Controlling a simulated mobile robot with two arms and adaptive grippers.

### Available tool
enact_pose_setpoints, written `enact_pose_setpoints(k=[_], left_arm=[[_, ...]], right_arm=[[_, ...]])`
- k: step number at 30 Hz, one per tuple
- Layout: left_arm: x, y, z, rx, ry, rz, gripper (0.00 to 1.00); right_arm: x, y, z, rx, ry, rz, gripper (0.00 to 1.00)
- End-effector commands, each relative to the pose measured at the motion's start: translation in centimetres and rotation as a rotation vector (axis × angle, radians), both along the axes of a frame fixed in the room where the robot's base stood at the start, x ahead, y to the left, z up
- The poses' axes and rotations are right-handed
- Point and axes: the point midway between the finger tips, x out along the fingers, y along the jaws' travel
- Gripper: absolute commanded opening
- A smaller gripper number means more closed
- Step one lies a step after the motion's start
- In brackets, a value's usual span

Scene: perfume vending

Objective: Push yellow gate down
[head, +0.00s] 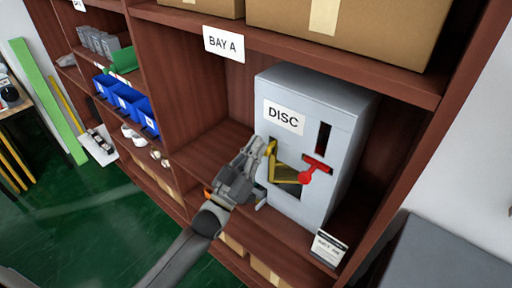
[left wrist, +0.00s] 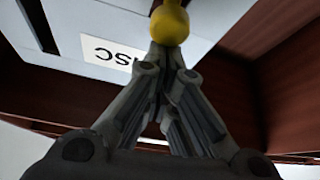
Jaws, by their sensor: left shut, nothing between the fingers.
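The yellow gate (head: 284,173) sits in a dark opening in the front of the grey DISC machine (head: 332,97). Its yellow knob end (head: 271,146) sticks up at the left of the opening. My left gripper (head: 262,148) is shut and empty, with its fingertips at the knob. In the left wrist view the yellow knob (left wrist: 169,24) is right at the tips of the shut fingers (left wrist: 168,50); whether they touch I cannot tell. Part of the gate and opening is hidden behind the gripper. My right gripper is not in view.
A red lever (head: 312,171) is on the machine front, right of the gate. A small label stand (head: 327,248) is on the shelf at the machine's foot. The BAY A shelf has bare room left of the machine. Blue bins (head: 126,98) stand further left.

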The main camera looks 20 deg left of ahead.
Motion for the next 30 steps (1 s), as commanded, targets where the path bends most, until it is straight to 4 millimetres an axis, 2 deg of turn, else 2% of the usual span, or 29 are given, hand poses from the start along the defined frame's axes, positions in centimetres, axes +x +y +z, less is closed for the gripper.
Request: enact_pose_setpoints(k=[1,6,12,25,30], left_arm=[[0.0,0.0,-1.1,0.001,0.004,0.0,0.0],[0.0,0.0,-4.0,0.002,0.006,0.0,0.0],[0.0,0.0,-6.9,0.001,0.005,0.0,0.0],[0.0,-0.1,-7.4,0.003,0.013,-0.001,0.0],[0.3,0.0,-6.5,0.004,0.013,0.0,0.0]], right_arm=[[0.0,0.0,-0.9,0.0,0.0,0.0,0.48],[0.0,0.0,-3.2,0.0,0.0,0.0,0.48],[0.0,0.0,-5.4,0.0,0.0,0.0,0.48],[0.0,0.0,-5.5,0.0,0.0,0.0,0.48],[0.1,0.0,-4.7,0.0,-0.001,0.0,0.48]])
